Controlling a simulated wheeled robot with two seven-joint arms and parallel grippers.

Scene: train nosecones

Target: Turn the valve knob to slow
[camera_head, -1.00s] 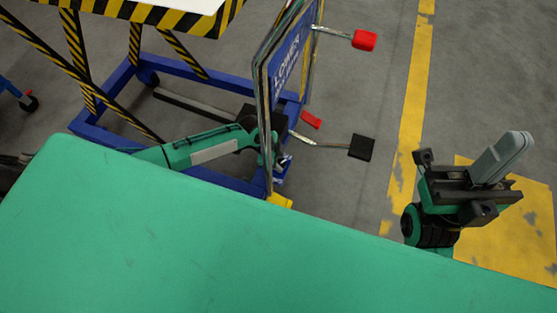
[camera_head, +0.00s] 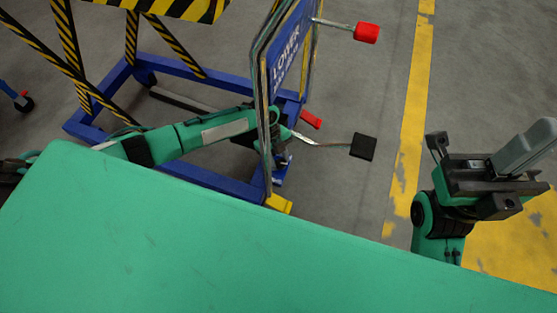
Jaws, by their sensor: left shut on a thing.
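The knob's setting is not readable.
The blue cart frame (camera_head: 100,128) has yellow-black striped legs. A red pedal (camera_head: 367,33) and a black pedal (camera_head: 363,147) stick out right of the panel. A green surface (camera_head: 200,240) fills the foreground. Floor with a yellow line (camera_head: 412,110) is free at right.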

